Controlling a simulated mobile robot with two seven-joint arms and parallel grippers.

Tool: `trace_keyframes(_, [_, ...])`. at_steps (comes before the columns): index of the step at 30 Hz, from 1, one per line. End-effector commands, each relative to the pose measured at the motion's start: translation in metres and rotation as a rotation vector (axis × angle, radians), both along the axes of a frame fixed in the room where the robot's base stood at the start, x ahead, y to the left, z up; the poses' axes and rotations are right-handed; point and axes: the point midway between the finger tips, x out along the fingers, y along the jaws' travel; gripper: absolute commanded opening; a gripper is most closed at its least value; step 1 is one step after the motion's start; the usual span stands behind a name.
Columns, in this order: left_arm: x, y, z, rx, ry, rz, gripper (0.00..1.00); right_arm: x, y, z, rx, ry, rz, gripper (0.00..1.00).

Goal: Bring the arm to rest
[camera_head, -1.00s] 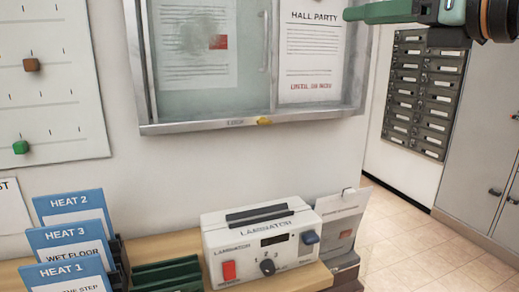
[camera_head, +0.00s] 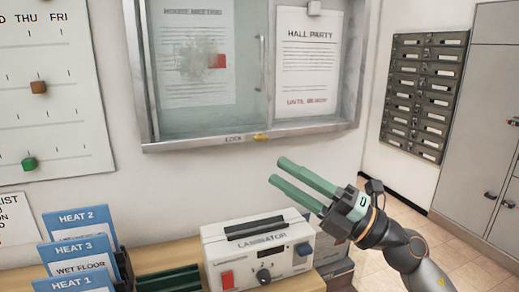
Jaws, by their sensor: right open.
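My right gripper (camera_head: 291,181) comes in from the lower right, with its green fingers pointing up and left. The fingers are apart and nothing is between them. It hangs in front of the wall, below the glass notice case and above the right part of the laminator in the picture. My left gripper is out of view.
A white laminator (camera_head: 240,263) stands on the wooden counter, beside blue HEAT cards (camera_head: 75,221) and green slots (camera_head: 168,279). A notice case (camera_head: 210,140) hangs on the wall above. Grey mailboxes (camera_head: 423,95) and cabinets (camera_head: 485,110) stand at the right. Tiled floor shows there.

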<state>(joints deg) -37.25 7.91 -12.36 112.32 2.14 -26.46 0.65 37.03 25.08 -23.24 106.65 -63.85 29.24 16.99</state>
Motion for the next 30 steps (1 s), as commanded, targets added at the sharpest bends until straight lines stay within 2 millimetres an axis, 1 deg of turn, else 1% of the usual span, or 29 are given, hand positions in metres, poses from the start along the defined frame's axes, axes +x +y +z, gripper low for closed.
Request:
trace_keyframes(1, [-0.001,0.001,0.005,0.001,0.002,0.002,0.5,0.004,-0.006,-0.015,0.088,0.1,-0.003,0.42])
trace_keyframes(2, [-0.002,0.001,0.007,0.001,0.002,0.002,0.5,0.007,-0.01,-0.024,0.137,0.152,-0.012,0.42])
trace_keyframes(5, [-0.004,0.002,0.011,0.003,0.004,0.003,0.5,0.016,-0.028,-0.059,0.298,0.339,-0.051,0.42])
trace_keyframes(8, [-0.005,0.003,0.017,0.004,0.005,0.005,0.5,0.022,-0.047,-0.104,0.449,0.537,-0.114,0.42])
trace_keyframes(9, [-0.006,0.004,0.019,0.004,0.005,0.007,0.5,0.023,-0.055,-0.124,0.505,0.619,-0.145,0.42])
trace_keyframes(11, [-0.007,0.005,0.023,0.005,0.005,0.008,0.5,0.021,-0.067,-0.158,0.585,0.744,-0.195,0.42])
trace_keyframes(12, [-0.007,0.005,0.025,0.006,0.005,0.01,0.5,0.018,-0.074,-0.182,0.635,0.829,-0.234,0.42])
trace_keyframes(14, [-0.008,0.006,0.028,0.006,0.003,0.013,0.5,0.009,-0.086,-0.219,0.707,0.959,-0.294,0.42])
trace_keyframes(15, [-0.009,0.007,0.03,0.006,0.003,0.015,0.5,0.001,-0.092,-0.245,0.75,1.047,-0.337,0.42])
trace_keyframes(17, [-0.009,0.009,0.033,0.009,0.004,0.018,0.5,-0.017,-0.101,-0.285,0.814,1.181,-0.404,0.42])
trace_keyframes(18, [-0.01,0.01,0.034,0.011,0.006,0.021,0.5,-0.031,-0.106,-0.311,0.851,1.27,-0.452,0.42])
trace_keyframes(20, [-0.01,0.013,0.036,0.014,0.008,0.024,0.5,-0.057,-0.113,-0.349,0.904,1.404,-0.522,0.42])
trace_keyframes(21, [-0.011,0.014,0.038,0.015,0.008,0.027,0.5,-0.077,-0.115,-0.372,0.933,1.488,-0.568,0.42])
trace_keyframes(23, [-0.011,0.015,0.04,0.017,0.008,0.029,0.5,-0.106,-0.119,-0.402,0.972,1.606,-0.634,0.42])
trace_keyframes(24, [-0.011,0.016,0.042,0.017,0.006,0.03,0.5,-0.125,-0.12,-0.419,0.993,1.677,-0.672,0.42])
trace_keyframes(27, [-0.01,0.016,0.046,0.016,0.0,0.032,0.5,-0.169,-0.121,-0.451,1.033,1.821,-0.752,0.42])
trace_keyframes(30, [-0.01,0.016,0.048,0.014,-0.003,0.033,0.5,-0.198,-0.121,-0.469,1.057,1.913,-0.801,0.42])
